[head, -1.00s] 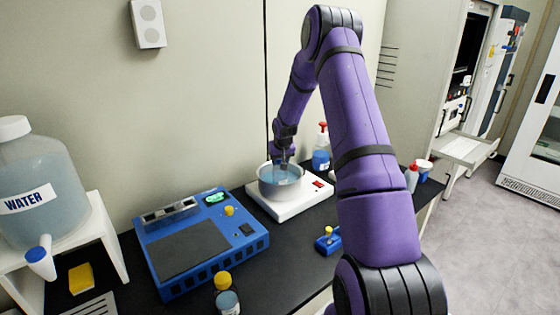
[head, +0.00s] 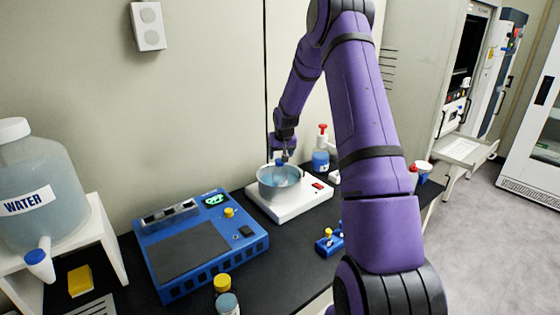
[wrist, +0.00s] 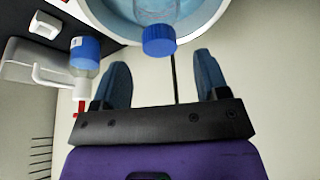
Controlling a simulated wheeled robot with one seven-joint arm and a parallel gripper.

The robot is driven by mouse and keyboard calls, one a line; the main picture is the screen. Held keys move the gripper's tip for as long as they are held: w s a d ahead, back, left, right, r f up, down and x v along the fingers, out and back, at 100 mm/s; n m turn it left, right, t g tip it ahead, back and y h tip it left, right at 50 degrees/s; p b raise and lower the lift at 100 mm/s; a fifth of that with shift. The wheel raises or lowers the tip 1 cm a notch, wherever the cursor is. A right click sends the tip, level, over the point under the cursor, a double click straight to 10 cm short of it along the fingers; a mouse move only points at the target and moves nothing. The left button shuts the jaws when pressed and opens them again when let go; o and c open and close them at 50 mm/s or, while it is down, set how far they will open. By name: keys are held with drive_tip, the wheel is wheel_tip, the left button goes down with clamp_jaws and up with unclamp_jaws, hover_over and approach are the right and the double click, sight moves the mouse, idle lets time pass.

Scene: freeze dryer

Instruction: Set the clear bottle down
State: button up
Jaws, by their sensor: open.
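The clear bottle with a blue cap (wrist: 159,40) stands in the water of the round metal bath (wrist: 213,12), with its lower part in the bath. In the head view the blue cap (head: 280,163) shows just above the rim of the bath (head: 279,191), which sits on a white heater base (head: 300,207). My gripper (head: 285,153) is above the bath. In the wrist view my gripper (wrist: 163,72) is open and empty, its two fingers spread wide, with the cap apart from them just beyond the tips.
A yellow-capped bottle (head: 226,298) and a large water jug (head: 38,190) are farther left.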

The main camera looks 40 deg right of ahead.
drive_tip(key=s+a+r+n, duration=0.1)
drive_tip(key=s+a+r, duration=0.7)
drive_tip(key=a+r, duration=0.4)
drive_tip(key=s+a+r+n, duration=0.2)
drive_tip(key=s+a+r, duration=0.65)
drive_tip(key=r, duration=0.45)
drive_tip(key=s+a+r, duration=0.1)
drive_tip(key=s+a, duration=0.3)
drive_tip(key=s, duration=0.3)
drive_tip(key=s+a+r+n+y, duration=0.1)
drive_tip(key=s+a, duration=0.3)
drive_tip(key=s, duration=0.4)
drive_tip(key=s+a+n+t+y, duration=0.1)
drive_tip(key=s+a, duration=0.3)
drive_tip(key=s, duration=0.4)
drive_tip(key=shift+s+a+r, duration=0.2)
drive_tip(key=shift+a+r, duration=0.05)
drive_tip(key=shift+r, duration=0.15)
